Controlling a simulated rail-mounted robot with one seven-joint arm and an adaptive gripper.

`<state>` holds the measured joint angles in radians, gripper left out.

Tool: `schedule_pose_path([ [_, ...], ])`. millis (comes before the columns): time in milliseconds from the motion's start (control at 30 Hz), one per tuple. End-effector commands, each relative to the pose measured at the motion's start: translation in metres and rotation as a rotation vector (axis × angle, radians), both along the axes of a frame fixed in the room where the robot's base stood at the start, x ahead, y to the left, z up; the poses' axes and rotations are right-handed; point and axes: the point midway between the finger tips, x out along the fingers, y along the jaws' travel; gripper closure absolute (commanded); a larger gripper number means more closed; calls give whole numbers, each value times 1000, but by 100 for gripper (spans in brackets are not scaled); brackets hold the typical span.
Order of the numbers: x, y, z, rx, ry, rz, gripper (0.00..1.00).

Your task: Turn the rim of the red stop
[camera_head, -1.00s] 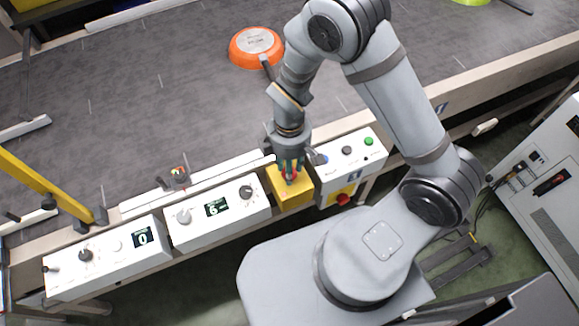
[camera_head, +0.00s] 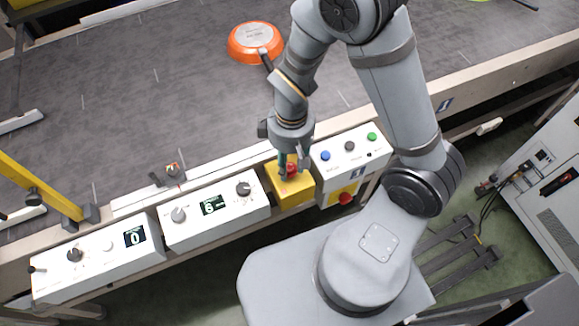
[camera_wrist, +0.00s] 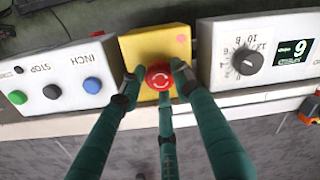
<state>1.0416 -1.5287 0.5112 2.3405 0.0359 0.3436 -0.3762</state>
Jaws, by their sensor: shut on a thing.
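The red stop (camera_wrist: 158,76) is a round mushroom button with pale arrow marks on top of a yellow box (camera_wrist: 128,47). In the head view the red stop (camera_head: 291,168) shows between the fingers, on the yellow box (camera_head: 293,193). My gripper (camera_wrist: 157,79) has its green-grey fingers closed around the button's rim, with fingertips at its left, right and lower sides in the wrist view. My gripper (camera_head: 290,172) points down onto the box in the head view, and the far side of the rim is partly hidden there.
A white panel with blue, black and green buttons (camera_head: 347,152) stands right of the box. Dial panels (camera_head: 217,208) stand to its left. Another red knob (camera_head: 345,198) sits low at right. An orange pan (camera_head: 256,42) lies on the grey conveyor (camera_head: 150,75).

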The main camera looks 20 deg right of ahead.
Motion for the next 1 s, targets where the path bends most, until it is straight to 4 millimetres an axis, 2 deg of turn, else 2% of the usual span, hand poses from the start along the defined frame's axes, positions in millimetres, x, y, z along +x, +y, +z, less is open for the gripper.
schedule_pose_path([
  [200,-1,0,-3,-1,3,-170,94],
  [500,-2,0,-1,-1,4,-321,94],
  [1000,-2,-1,0,-2,5,-373,94],
])
